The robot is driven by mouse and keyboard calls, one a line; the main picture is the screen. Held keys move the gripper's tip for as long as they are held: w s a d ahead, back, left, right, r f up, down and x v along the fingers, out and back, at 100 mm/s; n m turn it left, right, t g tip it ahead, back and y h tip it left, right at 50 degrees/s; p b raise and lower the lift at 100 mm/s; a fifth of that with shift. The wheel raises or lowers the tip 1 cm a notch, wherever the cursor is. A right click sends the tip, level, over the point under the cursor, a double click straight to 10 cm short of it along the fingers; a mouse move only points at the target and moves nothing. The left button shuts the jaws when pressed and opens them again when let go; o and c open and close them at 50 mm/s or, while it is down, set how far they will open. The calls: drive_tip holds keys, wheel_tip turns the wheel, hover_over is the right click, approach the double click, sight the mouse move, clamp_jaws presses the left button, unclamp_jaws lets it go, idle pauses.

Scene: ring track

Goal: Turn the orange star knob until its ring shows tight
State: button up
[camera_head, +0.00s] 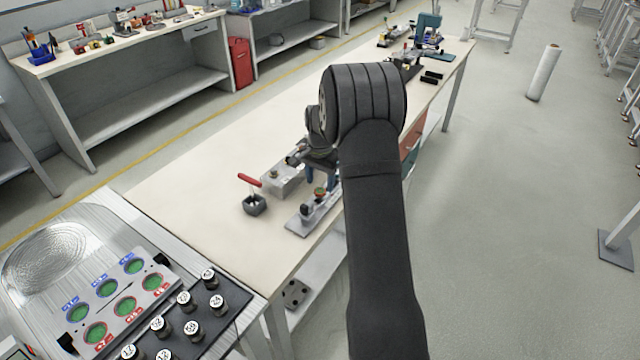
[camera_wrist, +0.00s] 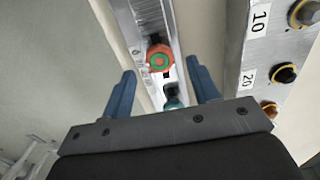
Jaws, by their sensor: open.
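The orange star knob (camera_wrist: 160,60) shows in the wrist view on a narrow grey metal fixture (camera_wrist: 153,18). In the head view the knob (camera_head: 319,191) is small, on the fixture (camera_head: 300,226) near the table's front edge. My gripper (camera_wrist: 161,66) is open, its two blue fingers apart on either side of the knob in the picture, with visible gaps. I cannot tell whether the fingertips are level with it. A dark teal part (camera_wrist: 173,97) sits below the knob in the wrist view, partly hidden by the gripper body.
A grey block (camera_wrist: 262,50) labelled 10 and 20, with several round posts, stands right of the fixture in the wrist view. In the head view a red-handled lever (camera_head: 252,196) stands to the left. A panel with green wells (camera_head: 118,292) and labelled black knobs is nearer.

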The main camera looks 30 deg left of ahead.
sight(320, 190)
wheel_tip(320, 190, up, 16)
drive_tip(key=shift+f, duration=0.15)
idle(0.3)
wheel_tip(320, 190, down, 18)
drive_tip(key=shift+r, duration=0.15)
idle(0.4)
